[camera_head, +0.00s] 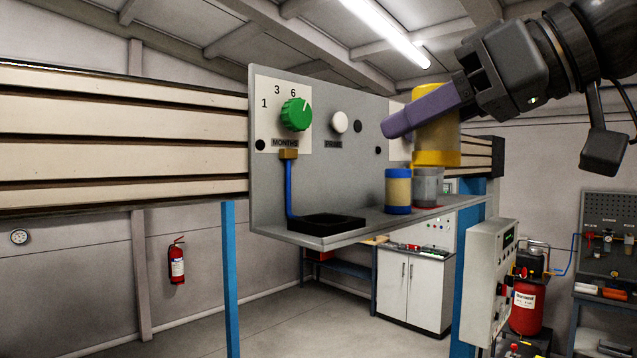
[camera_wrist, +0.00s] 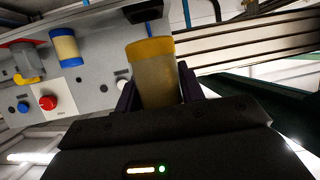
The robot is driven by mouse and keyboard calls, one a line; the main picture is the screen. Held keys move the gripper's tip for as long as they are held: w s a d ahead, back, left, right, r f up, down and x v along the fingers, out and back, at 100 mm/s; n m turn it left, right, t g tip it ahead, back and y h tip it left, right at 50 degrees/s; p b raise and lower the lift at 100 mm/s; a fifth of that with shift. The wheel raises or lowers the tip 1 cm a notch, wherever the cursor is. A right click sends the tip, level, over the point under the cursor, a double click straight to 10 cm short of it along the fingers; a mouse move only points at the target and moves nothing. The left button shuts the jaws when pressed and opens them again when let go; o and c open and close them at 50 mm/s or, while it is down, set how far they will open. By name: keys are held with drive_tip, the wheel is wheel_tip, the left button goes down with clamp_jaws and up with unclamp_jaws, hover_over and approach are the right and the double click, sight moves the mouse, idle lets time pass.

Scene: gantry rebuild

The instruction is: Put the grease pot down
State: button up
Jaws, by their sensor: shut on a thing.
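The grease pot, a see-through yellow pot with a solid yellow base band (camera_head: 437,143), is upright in the head view, above shelf height. My gripper (camera_head: 400,122) has its purple fingers shut on the pot's upper part; one finger shows here and hides some of the pot. In the wrist view the pot (camera_wrist: 155,75) stands between both fingers of my gripper (camera_wrist: 158,95). The grey shelf (camera_head: 365,232) lies lower, under a grey panel. The pot's base overlaps the top of a grey cylinder (camera_head: 428,189) in the picture; I cannot tell the gap between them.
A blue pot with a cream band (camera_head: 398,190) stands beside the grey cylinder. A black tray (camera_head: 326,222) is at the shelf's left end. The shelf between tray and blue pot looks clear. The panel (camera_head: 335,100) carries a green dial (camera_head: 296,114) and a white button (camera_head: 340,122).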

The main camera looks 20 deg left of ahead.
drive_tip(key=w+a+p, duration=0.1)
drive_tip(key=a, duration=0.3)
drive_tip(key=w+a+f+p, duration=0.1)
drive_tip(key=w+a+p, duration=0.1)
drive_tip(key=a, duration=0.2)
drive_tip(key=w+a+f+p, duration=0.1)
drive_tip(key=w+a, duration=0.1)
drive_tip(key=a, duration=0.2)
drive_tip(key=shift+w+a+f, duration=0.1)
drive_tip(key=shift+w+a, duration=0.05)
drive_tip(key=shift+a, duration=0.1)
drive_tip(key=shift+d+f, duration=0.15)
drive_tip(key=shift+f, duration=0.25)
drive_tip(key=shift+p, duration=0.3)
drive_tip(key=shift+f, duration=1.45)
drive_tip(key=shift+a+f+p, duration=0.2)
drive_tip(key=shift+f+p, duration=0.15)
drive_tip(key=shift+p, duration=0.2)
drive_tip(key=shift+f, duration=0.2)
